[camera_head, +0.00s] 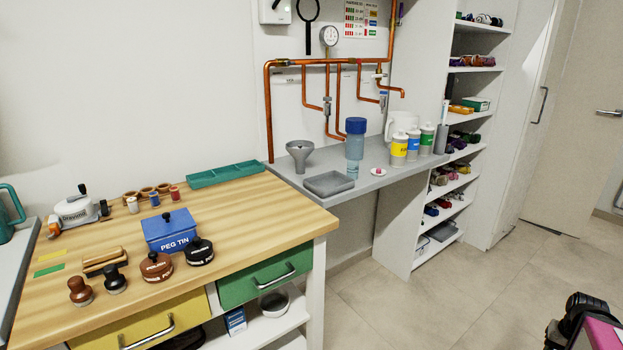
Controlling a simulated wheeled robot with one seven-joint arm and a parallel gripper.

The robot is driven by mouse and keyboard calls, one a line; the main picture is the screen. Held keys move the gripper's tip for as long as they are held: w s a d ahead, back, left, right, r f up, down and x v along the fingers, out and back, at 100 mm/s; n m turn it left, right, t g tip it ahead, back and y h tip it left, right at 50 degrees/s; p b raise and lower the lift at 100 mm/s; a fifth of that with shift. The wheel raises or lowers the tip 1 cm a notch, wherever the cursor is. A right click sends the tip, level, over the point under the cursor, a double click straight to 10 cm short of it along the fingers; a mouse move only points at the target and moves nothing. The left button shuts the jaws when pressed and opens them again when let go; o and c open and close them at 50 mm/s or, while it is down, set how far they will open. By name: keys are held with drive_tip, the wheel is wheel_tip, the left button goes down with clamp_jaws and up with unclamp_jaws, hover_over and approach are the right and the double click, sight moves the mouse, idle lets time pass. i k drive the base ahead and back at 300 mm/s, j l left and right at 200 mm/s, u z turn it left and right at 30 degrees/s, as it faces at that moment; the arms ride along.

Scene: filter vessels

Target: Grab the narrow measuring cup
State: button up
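No vessel is clearly marked as a narrow measuring cup. The closest match is a tall, narrow, clear bluish vessel (355,148) with a dark blue top, standing upright on the grey counter by the wall. A white jug (401,121) stands behind the bottles on the same counter, partly hidden. My gripper (564,325) shows only in part as black pieces at the bottom right corner, far from the counter and over the floor. Its fingers cannot be made out clearly, and nothing is seen in it.
The grey counter (385,182) also holds a funnel (299,154), a grey tray (328,184) and yellow, blue and green labelled bottles (413,145). Copper pipes run behind it. A wooden workbench (235,225) with a blue peg tin (170,231) stands left. Floor (430,295) is clear.

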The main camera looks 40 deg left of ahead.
sight(352, 165)
drive_tip(key=u, duration=1.7)
drive_tip(key=i+l+u, duration=0.1)
drive_tip(key=u, duration=0.25)
drive_tip(key=k+l, duration=0.05)
drive_tip(key=l, duration=0.05)
